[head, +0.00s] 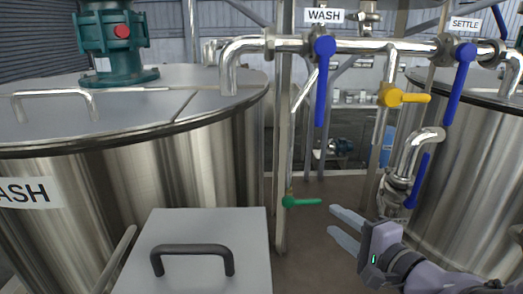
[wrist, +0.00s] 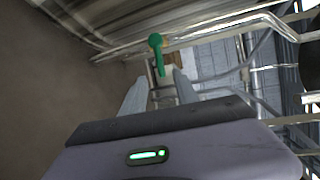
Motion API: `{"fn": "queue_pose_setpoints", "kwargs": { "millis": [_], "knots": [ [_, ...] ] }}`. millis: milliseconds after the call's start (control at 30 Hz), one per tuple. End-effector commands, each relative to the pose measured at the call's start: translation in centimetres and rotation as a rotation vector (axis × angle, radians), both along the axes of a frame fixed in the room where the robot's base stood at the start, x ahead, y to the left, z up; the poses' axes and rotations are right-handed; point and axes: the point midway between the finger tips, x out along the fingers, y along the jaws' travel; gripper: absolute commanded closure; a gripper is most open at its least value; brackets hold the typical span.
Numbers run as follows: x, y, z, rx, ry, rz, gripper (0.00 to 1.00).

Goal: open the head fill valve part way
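No valve in view has a label reading head fill, so I cannot tell which valve it is. A green lever valve (head: 302,201) sits low on a vertical pipe, its lever level and pointing right. In the wrist view the green lever (wrist: 158,55) lies ahead, between my fingertips in the picture. My gripper (head: 345,225) is open and empty, just right of and below the lever's tip, apart from it. A yellow lever (head: 404,97) points right, higher up. Blue levers hang under the WASH sign (head: 322,82) and the SETTLE sign (head: 458,85).
A large steel tank (head: 110,160) fills the left and another (head: 470,150) stands at right. A grey box with a black handle (head: 195,262) stands in front. A bent pipe (head: 410,155) with a blue lever (head: 420,182) is above my gripper. Brown floor (head: 312,240) is open between.

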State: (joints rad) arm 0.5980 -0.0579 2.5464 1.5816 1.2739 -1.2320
Motion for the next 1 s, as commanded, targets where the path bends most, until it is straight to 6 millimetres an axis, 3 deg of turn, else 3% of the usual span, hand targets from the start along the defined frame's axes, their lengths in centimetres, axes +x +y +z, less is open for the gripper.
{"fn": "queue_pose_setpoints", "kwargs": {
  "millis": [300,500,700,933,1000],
  "knots": [
    [7.5,3.4,-1.6,-0.001,0.000,0.007,0.64],
    [11.2,4.9,-2.2,-0.002,-0.001,0.005,0.64],
    [12.7,5.5,-2.4,-0.001,-0.002,0.003,0.64],
    [12.8,5.5,-2.4,-0.001,-0.002,0.003,0.64],
    [12.8,5.5,-2.4,-0.001,-0.002,0.003,0.74]
  ]
}}
